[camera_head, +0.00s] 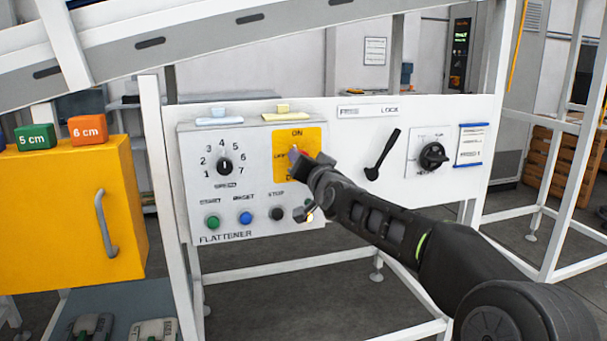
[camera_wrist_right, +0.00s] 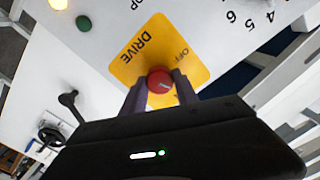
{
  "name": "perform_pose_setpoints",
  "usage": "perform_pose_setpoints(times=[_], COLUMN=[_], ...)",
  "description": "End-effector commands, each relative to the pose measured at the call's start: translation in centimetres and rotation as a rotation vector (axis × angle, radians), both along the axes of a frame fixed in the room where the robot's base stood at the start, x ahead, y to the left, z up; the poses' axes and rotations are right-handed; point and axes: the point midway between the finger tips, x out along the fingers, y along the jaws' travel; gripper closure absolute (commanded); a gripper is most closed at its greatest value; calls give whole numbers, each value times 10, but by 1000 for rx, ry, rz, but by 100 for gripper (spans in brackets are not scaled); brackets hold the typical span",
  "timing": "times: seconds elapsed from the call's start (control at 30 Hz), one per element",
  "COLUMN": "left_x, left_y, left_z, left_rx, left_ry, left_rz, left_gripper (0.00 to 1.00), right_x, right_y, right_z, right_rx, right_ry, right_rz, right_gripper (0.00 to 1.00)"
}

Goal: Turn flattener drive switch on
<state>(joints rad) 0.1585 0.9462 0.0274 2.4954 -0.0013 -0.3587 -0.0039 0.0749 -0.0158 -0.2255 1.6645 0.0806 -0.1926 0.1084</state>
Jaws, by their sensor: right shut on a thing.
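The flattener panel (camera_head: 256,140) has a yellow plate (camera_head: 310,140) marked ON and OFF at its upper right. In the right wrist view the plate (camera_wrist_right: 135,62) reads DRIVE and OFF. A round red switch knob (camera_wrist_right: 160,78) sits on this plate. Only a bit of the knob shows in the head view, behind my gripper. My right gripper (camera_wrist_right: 160,88) is shut on the red knob, one dark finger on each side; it also covers part of the plate in the head view (camera_head: 302,160). My left gripper is not in view.
A speed dial (camera_head: 224,166) and green, blue and black buttons share the panel. A black lever (camera_head: 382,155) and a rotary switch (camera_head: 433,156) sit to the right. A yellow cabinet (camera_head: 60,220) with 5 cm and 6 cm blocks stands left. A sloped conveyor runs above.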

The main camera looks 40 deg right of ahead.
Motion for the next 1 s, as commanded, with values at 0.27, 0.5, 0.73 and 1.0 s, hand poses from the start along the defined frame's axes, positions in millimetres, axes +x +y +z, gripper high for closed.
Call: perform_pose_setpoints(times=[0.27,0.5,0.73,1.0], left_x=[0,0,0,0], left_y=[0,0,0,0], left_z=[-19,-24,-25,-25], left_rx=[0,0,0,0], left_ry=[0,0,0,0], left_rz=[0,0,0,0], left_gripper=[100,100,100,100], right_x=[0,0,0,0], right_y=[0,0,0,0], right_z=[-3,-2,-1,-1], right_rx=[214,328,367,370], right_ry=[-73,-113,-126,-127], right_rz=[1,1,0,0], right_gripper=[100,100,100,100])
